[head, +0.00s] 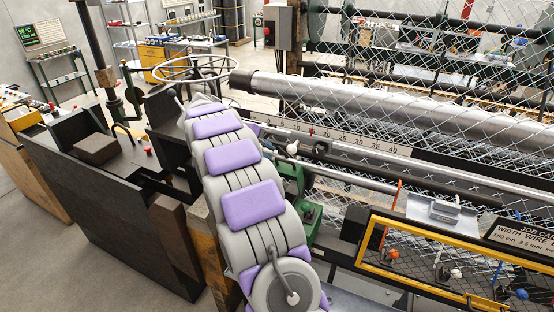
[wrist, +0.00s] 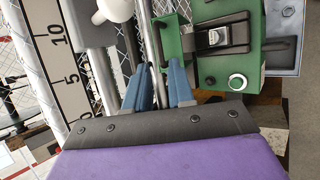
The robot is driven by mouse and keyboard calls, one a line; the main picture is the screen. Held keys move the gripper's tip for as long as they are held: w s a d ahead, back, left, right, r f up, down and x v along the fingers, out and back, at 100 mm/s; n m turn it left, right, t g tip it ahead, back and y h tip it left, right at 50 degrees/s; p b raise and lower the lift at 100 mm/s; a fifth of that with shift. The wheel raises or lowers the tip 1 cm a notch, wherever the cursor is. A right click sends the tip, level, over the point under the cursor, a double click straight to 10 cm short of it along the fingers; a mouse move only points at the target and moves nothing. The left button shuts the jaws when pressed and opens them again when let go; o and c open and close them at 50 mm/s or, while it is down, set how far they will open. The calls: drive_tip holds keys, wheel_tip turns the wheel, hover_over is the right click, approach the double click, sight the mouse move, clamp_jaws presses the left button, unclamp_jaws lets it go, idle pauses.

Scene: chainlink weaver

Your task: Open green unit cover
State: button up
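The green unit (wrist: 258,65) is at the top right of the wrist view. In the head view, part of the green unit (head: 311,217) shows right of my arm. My gripper (wrist: 160,68) has two blue fingers, apart, with nothing clearly held between them. They are just left of the green unit; contact cannot be told.
A numbered ruler (wrist: 55,55) and metal rods lie left of my fingers. In the head view, a large roller (head: 400,112) with chainlink mesh runs across the right. A yellow-framed panel (head: 430,262) is at lower right, and a dark workbench (head: 100,220) at left.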

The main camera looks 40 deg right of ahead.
drive_tip(key=v, duration=0.7)
drive_tip(key=shift+b, duration=0.3)
drive_tip(key=s+a+f+m+y+b, duration=0.1)
drive_tip(key=s+a+f+y+b, duration=0.2)
drive_tip(key=s+a+f+b, duration=0.3)
drive_tip(key=s+a+f+m+y+b, duration=0.1)
drive_tip(key=s+a+f+y+b, duration=0.2)
drive_tip(key=s, duration=1.8)
drive_tip(key=s+a+f+m+y+b, duration=0.1)
drive_tip(key=s+a+f+y+b, duration=0.1)
drive_tip(key=s+a+f+b, duration=0.8)
drive_tip(key=s+a+f, duration=0.2)
drive_tip(key=a+f, duration=0.2)
drive_tip(key=a, duration=0.2)
drive_tip(key=s+a+f, duration=0.2)
drive_tip(key=a+f, duration=0.2)
drive_tip(key=a, duration=0.2)
drive_tip(key=shift+a+y+b, duration=0.2)
drive_tip(key=shift+y+b, duration=0.1)
drive_tip(key=shift+y, duration=0.1)
